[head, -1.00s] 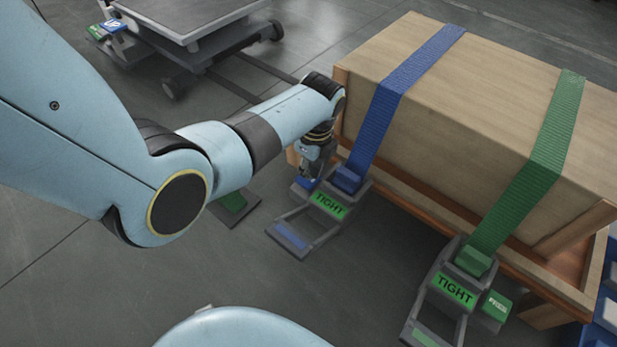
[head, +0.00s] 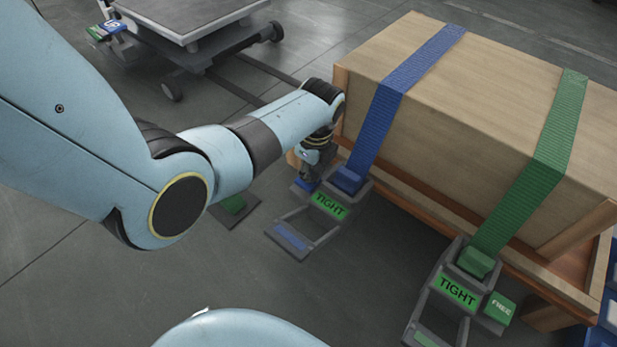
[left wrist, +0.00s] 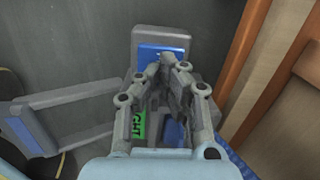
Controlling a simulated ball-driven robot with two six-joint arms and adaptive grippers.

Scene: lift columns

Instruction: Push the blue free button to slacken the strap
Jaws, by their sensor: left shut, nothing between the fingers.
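The blue free button (head: 303,186) sits beside the blue strap's ratchet, at its left in the head view. Its blue face (left wrist: 150,51) shows past the fingertips in the left wrist view, partly hidden by them. My left gripper (head: 310,179) is shut and empty, pointing down at the button. In the left wrist view its fingertips (left wrist: 170,62) overlap the button's near edge; I cannot tell whether they touch it. The blue strap (head: 385,105) runs over the crate to its ratchet, whose green sign (head: 329,206) reads TIGHT. My right gripper is not in view.
The wooden crate (head: 480,120) stands close to the right of the gripper. A green strap (head: 545,150) has its own TIGHT sign (head: 457,291) and green FREE button (head: 499,308). A wheeled cart (head: 190,20) stands at the back left. Floor is clear at lower left.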

